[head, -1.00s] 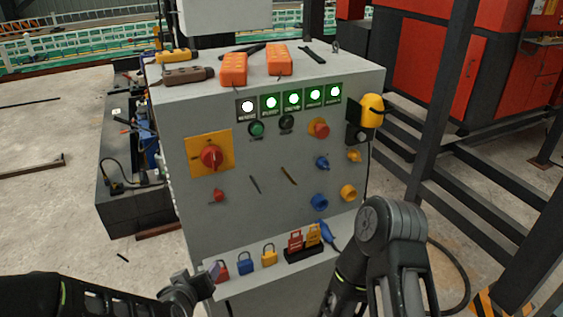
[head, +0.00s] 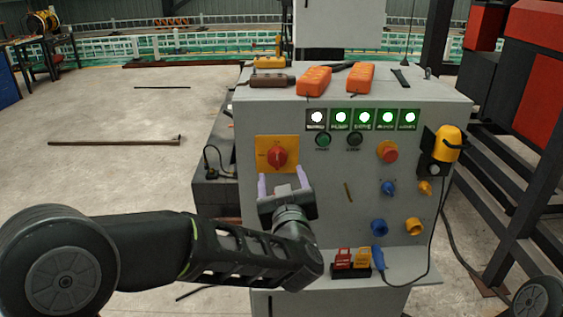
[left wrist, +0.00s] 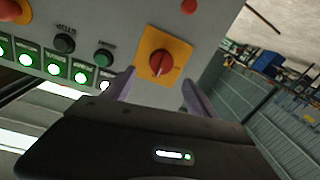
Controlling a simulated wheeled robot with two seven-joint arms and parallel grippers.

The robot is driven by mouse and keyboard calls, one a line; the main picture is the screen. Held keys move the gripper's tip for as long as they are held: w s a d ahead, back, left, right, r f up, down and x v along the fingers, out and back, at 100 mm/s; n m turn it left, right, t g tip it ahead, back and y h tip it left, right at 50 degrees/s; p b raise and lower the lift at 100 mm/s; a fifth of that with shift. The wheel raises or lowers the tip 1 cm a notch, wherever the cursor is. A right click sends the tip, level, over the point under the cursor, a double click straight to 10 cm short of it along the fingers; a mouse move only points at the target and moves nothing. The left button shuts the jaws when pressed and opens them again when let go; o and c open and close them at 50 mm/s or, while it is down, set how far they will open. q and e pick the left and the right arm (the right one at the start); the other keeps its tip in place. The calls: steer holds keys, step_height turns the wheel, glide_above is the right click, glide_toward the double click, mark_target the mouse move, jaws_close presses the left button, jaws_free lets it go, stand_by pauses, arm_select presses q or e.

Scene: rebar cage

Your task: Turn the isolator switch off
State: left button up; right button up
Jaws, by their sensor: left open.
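The isolator switch (head: 277,156) is a red rotary knob on a square yellow plate, at the upper left of the grey cabinet's front. It also shows in the left wrist view (left wrist: 160,64), beyond the gripper. My left gripper (head: 283,183) is open and empty, with pale purple fingers pointing up, just below the plate in the head view. In the left wrist view its two fingers (left wrist: 159,88) stand on either side below the knob, with a gap visible between. I see no contact with the knob. My right gripper is out of view.
The grey cabinet (head: 330,215) carries lit indicators (head: 364,117), a red mushroom button (head: 388,152) and blue and yellow sockets. Orange pendants (head: 314,80) lie on top. A shelf below holds red and yellow tags (head: 352,258). My left arm hides the shelf's left part.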

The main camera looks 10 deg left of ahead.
mark_target(278, 161)
arm_select(q)
steer(key=p+x, duration=0.1)
steer(key=x, duration=0.7)
steer(key=shift+s, duration=0.1)
steer(key=shift+c, duration=0.6)
steer(key=c, duration=1.2)
steer(key=shift+c, duration=0.2)
